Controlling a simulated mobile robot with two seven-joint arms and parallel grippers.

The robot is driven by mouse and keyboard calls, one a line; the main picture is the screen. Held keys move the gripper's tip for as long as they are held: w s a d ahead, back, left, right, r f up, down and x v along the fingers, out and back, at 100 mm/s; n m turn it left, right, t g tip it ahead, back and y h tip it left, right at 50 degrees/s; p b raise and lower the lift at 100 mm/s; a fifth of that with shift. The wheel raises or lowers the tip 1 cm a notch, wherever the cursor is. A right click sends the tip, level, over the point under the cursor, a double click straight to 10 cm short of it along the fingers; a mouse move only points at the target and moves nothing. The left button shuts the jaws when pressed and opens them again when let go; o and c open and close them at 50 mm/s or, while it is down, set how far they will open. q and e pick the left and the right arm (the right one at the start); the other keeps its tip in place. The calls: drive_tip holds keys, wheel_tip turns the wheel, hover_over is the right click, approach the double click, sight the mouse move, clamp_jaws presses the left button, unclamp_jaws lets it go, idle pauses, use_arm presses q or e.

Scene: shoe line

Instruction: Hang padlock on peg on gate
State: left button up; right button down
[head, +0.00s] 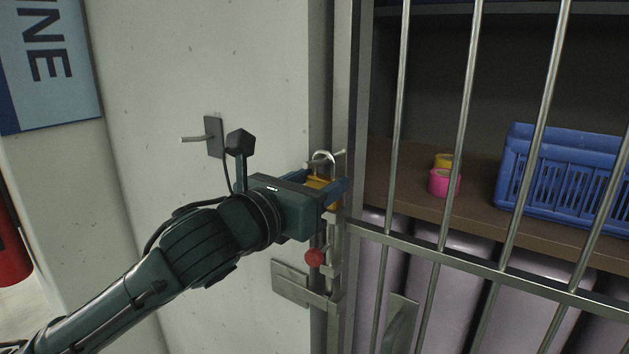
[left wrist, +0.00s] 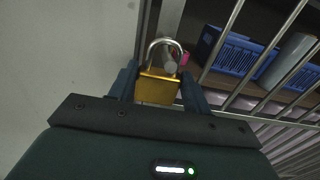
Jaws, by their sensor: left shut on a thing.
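My left gripper (head: 322,191) is shut on the brass padlock (head: 317,182) at the gate post. In the left wrist view the padlock body (left wrist: 157,90) sits between the two fingers, with its silver shackle upright above. The gate peg (head: 340,154) is a short grey pin at the shackle. In the left wrist view the peg's round end (left wrist: 169,67) shows inside the shackle loop, so the shackle appears around it. I cannot tell whether the shackle rests on the peg. My right gripper is not in view.
A second peg on a plate (head: 213,138) juts from the wall at left. Below the gripper is a latch with a red knob (head: 315,257). Behind the gate bars (head: 462,110) are tape rolls (head: 440,184) and a blue crate (head: 560,175) on a shelf.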

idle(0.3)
use_arm(q)
drive_tip(key=o, duration=1.2)
drive_tip(key=shift+s, duration=0.1)
